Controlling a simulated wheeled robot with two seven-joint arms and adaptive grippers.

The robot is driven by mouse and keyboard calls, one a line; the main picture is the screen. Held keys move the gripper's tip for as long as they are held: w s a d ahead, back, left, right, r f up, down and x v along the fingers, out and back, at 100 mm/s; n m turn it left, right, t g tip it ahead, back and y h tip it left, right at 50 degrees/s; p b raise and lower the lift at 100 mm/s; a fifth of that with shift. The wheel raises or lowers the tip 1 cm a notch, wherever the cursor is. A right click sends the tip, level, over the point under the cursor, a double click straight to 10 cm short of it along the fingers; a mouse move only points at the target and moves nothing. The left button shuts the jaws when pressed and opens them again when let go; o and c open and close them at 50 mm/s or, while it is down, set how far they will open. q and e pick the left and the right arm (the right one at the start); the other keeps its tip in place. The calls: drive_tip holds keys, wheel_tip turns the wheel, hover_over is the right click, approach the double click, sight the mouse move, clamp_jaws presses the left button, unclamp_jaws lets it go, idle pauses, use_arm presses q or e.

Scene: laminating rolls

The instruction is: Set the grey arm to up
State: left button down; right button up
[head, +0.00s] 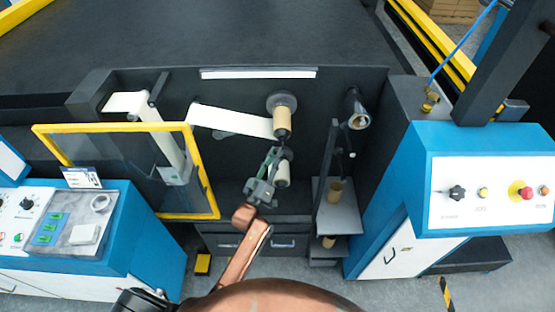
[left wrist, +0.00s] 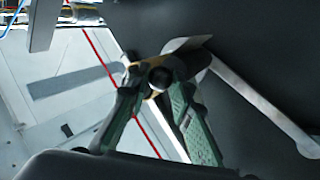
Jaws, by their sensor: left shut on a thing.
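The grey arm (head: 224,134) lies low against the dark machine wall, mostly hidden behind the pale web strip. In the left wrist view it is a light grey bar (left wrist: 262,105) with a rounded end at lower right. Its other end runs behind my fingers. My left gripper (head: 274,158), with green fingers, is beside the lower pale roller (head: 284,172). In the left wrist view my left gripper (left wrist: 155,80) is shut around a dark round-ended piece, apparently at the grey arm's end; the exact contact is partly hidden. My right gripper is out of view.
The pale web strip (head: 232,120) runs to the upper roll (head: 282,120), just above my gripper. A yellow-framed clear guard (head: 213,190) stands to the left. A dark post with a shelf (head: 340,212) stands to the right. Blue control cabinets flank both sides.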

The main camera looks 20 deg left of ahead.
use_arm(q)
drive_tip(key=shift+a+r, duration=0.1)
drive_tip(key=shift+r, duration=0.35)
drive_tip(key=c, duration=1.7)
unclamp_jaws()
drive_tip(key=v, duration=1.2)
drive_tip(key=shift+f, duration=0.15)
drive_tip(key=shift+f, duration=0.1)
